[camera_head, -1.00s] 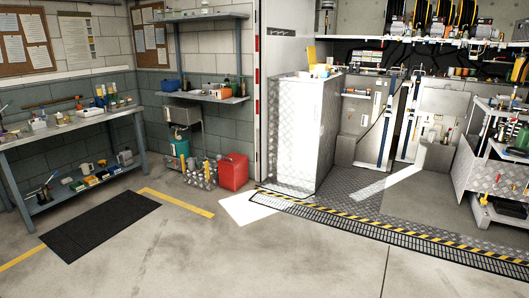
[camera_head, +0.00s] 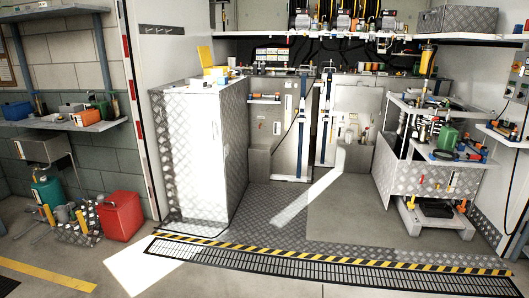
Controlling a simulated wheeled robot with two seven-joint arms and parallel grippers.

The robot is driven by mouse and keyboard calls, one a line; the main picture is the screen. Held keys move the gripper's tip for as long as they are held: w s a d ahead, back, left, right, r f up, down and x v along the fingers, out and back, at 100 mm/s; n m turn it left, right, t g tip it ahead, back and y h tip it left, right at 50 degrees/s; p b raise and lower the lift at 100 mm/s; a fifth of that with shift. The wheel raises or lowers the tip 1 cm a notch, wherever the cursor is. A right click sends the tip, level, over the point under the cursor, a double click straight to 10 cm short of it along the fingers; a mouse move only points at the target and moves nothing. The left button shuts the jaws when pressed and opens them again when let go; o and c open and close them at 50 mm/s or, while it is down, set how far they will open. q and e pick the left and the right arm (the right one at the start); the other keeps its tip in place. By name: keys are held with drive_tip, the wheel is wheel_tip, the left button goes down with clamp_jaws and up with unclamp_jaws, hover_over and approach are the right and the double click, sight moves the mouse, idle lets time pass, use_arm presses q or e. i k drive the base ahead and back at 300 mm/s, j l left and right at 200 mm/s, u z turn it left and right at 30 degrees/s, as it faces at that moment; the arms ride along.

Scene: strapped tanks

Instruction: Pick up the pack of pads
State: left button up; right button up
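I cannot pick out the pack of pads for certain in the head view. Small items, among them a yellow upright piece (camera_head: 205,56) and a low pale-and-blue item (camera_head: 214,73), sit on top of the tall metal cabinet (camera_head: 197,150). They are too small to identify. Neither of my grippers is in view.
A yellow-and-black striped edge (camera_head: 330,258) and a floor grating cross the front of the metal bay. A red container (camera_head: 121,216) stands on the floor at left. A cluttered metal cart (camera_head: 435,180) stands at right. The bay floor in the middle is clear.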

sight(210, 79)
drive_tip(key=i, duration=2.5)
drive_tip(key=i+u, duration=0.1)
drive_tip(key=i, duration=0.35)
drive_tip(key=i+l+u, duration=0.1)
drive_tip(key=i, duration=0.4)
drive_tip(key=i+l+u, duration=0.15)
drive_tip(key=i, duration=0.3)
drive_tip(key=i+l+u, duration=0.1)
drive_tip(key=i, duration=0.35)
